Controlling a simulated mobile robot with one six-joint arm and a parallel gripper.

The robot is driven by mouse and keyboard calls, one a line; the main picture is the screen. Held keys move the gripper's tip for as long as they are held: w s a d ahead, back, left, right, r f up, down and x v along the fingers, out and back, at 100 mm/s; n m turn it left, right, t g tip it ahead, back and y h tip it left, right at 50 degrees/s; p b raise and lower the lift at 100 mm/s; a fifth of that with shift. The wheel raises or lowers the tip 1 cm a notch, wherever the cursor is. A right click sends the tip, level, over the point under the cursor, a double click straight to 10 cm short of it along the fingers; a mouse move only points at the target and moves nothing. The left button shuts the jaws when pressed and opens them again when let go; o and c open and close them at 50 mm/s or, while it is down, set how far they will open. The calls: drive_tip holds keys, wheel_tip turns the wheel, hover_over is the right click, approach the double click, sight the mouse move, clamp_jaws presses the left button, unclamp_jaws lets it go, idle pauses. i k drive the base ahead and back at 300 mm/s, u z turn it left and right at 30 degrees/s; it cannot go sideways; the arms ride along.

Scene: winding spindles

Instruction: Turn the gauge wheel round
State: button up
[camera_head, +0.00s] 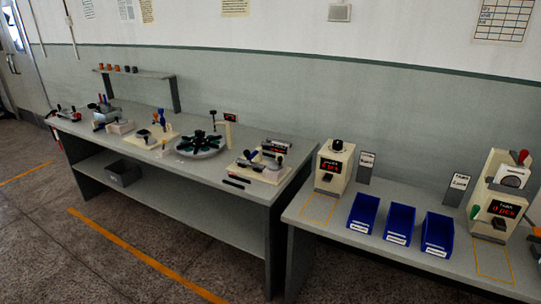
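A round pale disc with dark green pieces set around it like spokes (201,143) lies on the left workbench, right of its middle; it looks most like the gauge wheel, but I cannot tell for sure. A small dark post stands up at its back edge. A pale upright bracket (229,131) stands just behind it on the right. My gripper is not in view.
The left workbench (235,191) carries several small fixtures and tools. A grey bin (123,173) sits on its lower shelf. The right bench (390,254) holds blue bins (400,222) between two cream machines (334,168) with red displays. The floor in front (90,270) is clear, with yellow lines.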

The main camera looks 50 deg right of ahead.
sight(274, 166)
drive_tip(key=i, duration=0.85)
drive_tip(key=z, duration=0.05)
